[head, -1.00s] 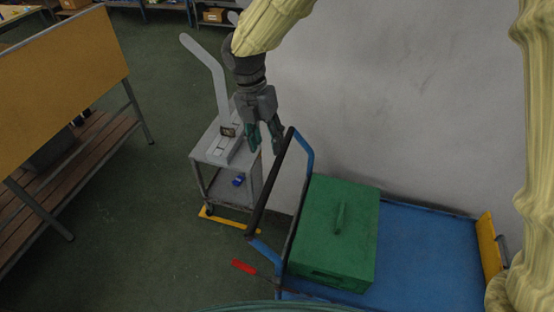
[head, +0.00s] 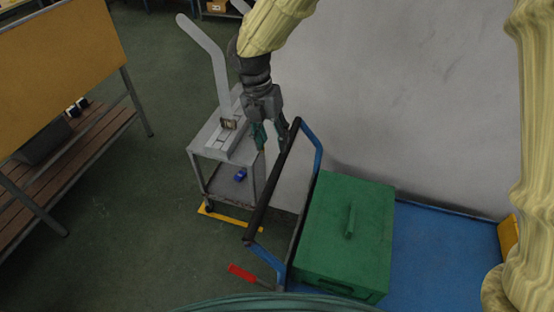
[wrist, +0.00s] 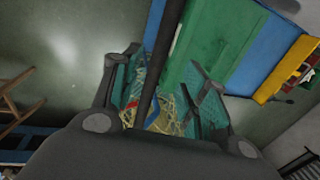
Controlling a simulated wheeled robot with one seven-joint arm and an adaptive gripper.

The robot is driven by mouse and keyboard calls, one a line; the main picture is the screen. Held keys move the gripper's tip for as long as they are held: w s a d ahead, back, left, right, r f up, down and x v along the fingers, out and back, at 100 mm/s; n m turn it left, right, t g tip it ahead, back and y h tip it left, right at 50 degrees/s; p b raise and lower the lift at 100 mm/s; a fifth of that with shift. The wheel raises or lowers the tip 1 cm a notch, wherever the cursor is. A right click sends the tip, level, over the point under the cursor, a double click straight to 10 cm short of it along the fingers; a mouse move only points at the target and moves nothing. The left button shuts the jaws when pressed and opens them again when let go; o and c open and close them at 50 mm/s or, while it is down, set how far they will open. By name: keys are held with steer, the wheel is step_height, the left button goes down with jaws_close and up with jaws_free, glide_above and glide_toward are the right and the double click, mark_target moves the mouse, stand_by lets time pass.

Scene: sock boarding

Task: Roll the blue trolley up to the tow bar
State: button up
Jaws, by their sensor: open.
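The blue trolley (head: 440,255) stands at the lower right with a green box (head: 345,230) on it. Its push handle has a dark crossbar (head: 272,182) between blue uprights. My gripper (head: 271,137) is open beside the upper end of this crossbar. In the wrist view, the dark crossbar (wrist: 150,65) runs between the spread fingers of my gripper (wrist: 167,88); I cannot tell whether they touch it. The green box (wrist: 213,40) and the trolley's blue deck (wrist: 258,50) lie beyond. I cannot pick out the tow bar for sure.
A grey cart (head: 197,142) stands left of the handle, with a yellow strip (head: 228,222) at its foot. A red-handled lever (head: 242,273) lies near the trolley's left end. A pale wall (head: 420,100) runs behind the trolley.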

mark_target(278, 162)
steer(key=f, duration=0.2)
steer(key=d+f, duration=0.1)
steer(key=f, duration=0.2)
steer(key=f+p, duration=0.1)
steer(key=f, duration=0.2)
steer(key=shift+s+d, duration=0.25)
steer(key=shift+s, duration=0.05)
jaws_close()
